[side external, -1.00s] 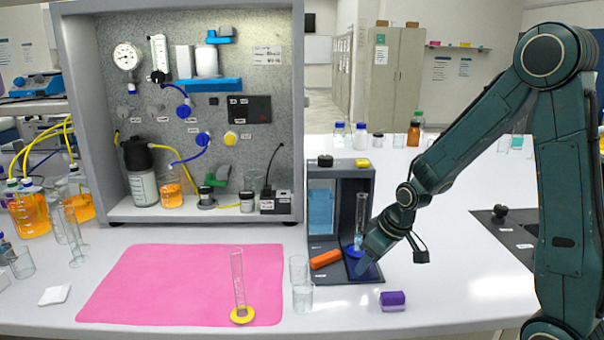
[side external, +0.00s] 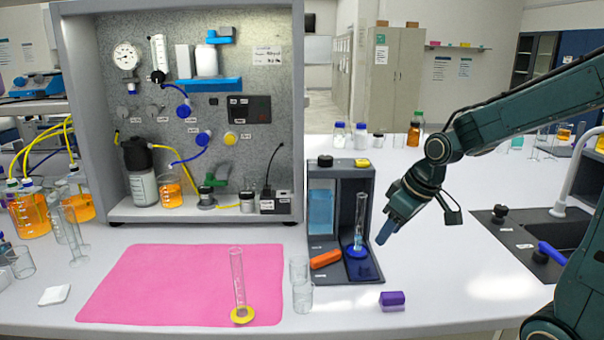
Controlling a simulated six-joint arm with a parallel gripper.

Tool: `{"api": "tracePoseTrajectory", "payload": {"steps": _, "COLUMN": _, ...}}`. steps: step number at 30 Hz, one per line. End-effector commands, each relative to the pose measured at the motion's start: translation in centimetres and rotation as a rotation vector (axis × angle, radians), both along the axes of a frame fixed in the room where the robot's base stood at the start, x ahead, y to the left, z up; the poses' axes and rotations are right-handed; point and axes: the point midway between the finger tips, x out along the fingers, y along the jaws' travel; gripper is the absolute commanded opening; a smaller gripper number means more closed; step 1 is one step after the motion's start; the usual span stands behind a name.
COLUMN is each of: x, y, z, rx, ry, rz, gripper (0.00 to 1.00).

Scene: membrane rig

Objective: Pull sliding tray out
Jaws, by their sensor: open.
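The dark grey two-bay unit (side external: 372,190) stands on the bench in the middle of the side view. In its right bay, a dark tray (side external: 364,272) reaches to the front of the base. A clear graduated cylinder with a blue foot (side external: 356,251) stands upright on that tray. An orange handle-like piece (side external: 325,259) lies at the front of the left bay, below a light-blue block. My gripper (side external: 384,236) is open, to the right of the unit and above the bench, apart from tray and cylinder. It looks empty, and its fingers are seen nearly edge-on.
A purple block (side external: 392,299) lies in front. A pink mat (side external: 170,285) carries another cylinder with a yellow foot (side external: 242,315). A sink (side external: 550,245) is at right.

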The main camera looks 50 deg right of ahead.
Motion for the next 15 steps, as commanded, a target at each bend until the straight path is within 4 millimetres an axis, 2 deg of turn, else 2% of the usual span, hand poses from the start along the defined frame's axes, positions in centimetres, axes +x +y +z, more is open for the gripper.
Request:
{"api": "tracePoseTrajectory", "payload": {"steps": 6, "x": -0.5, "y": 0.0, "z": 1.4, "rx": 0.0, "ry": -0.002, "rz": 0.0, "gripper": 0.45}}
{"api": "tracePoseTrajectory", "payload": {"steps": 15, "x": -0.7, "y": 0.0, "z": 1.6, "rx": 0.0, "ry": -0.001, "rz": 0.001, "gripper": 0.45}}
